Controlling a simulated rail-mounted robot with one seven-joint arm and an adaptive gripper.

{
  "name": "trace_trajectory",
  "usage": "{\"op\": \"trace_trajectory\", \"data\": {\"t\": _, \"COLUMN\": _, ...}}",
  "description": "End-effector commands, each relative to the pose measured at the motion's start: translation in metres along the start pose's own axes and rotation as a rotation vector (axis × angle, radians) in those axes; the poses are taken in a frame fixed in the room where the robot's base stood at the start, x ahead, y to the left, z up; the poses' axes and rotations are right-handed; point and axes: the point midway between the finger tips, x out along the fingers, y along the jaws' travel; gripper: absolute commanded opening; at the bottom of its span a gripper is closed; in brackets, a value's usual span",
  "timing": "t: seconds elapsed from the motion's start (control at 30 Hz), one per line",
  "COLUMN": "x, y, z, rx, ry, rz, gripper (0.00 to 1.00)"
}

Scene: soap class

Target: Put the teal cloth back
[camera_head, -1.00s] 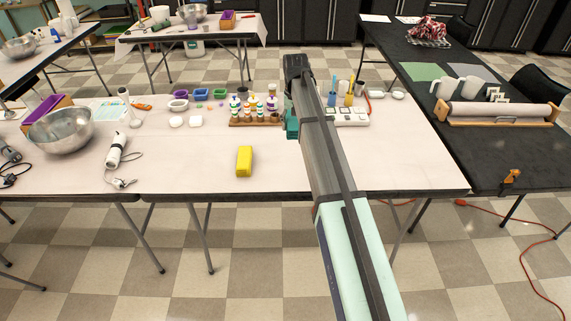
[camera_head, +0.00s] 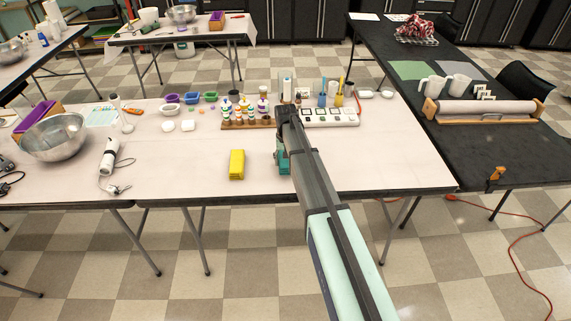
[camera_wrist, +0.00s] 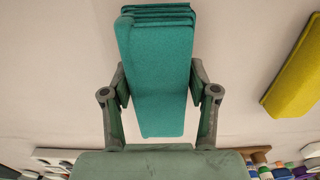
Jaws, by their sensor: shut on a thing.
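The teal cloth (camera_wrist: 156,60) is a folded, layered block held between the two fingers of my gripper (camera_wrist: 159,88) in the wrist view. The fingers press on its two long sides. In the head view, part of the teal cloth (camera_head: 282,163) shows below the end of my arm, over the pale table near its front half. My gripper (camera_head: 282,146) is mostly hidden there by my own arm. I cannot tell whether the cloth touches the table. A yellow folded cloth (camera_head: 237,164) lies on the table to the left; it also shows in the wrist view (camera_wrist: 296,78).
Behind the gripper stand a wooden rack of small bottles (camera_head: 247,122) and a white tray (camera_head: 330,117). A metal bowl (camera_head: 54,137) and a white hand blender (camera_head: 109,156) are at the left. The pale table (camera_head: 390,160) is clear to the right of my arm.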

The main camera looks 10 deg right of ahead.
Motion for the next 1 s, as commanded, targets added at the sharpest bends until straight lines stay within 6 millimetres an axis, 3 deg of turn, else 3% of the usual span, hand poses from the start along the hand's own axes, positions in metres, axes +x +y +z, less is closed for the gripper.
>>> {"op": "trace_trajectory", "data": {"t": 0.2, "x": 0.025, "y": 0.0, "z": 0.0, "rx": 0.0, "ry": -0.002, "rz": 0.0, "gripper": 0.15}}
{"op": "trace_trajectory", "data": {"t": 0.57, "x": 0.029, "y": 0.0, "z": 0.0, "rx": 0.0, "ry": -0.001, "rz": 0.0, "gripper": 0.15}}
{"op": "trace_trajectory", "data": {"t": 0.6, "x": 0.029, "y": 0.0, "z": 0.0, "rx": 0.0, "ry": -0.001, "rz": 0.0, "gripper": 0.66}}
{"op": "trace_trajectory", "data": {"t": 0.67, "x": 0.028, "y": 0.0, "z": 0.0, "rx": 0.0, "ry": -0.001, "rz": 0.0, "gripper": 0.84}}
{"op": "trace_trajectory", "data": {"t": 1.0, "x": 0.027, "y": 0.0, "z": 0.0, "rx": 0.0, "ry": -0.001, "rz": 0.0, "gripper": 0.84}}
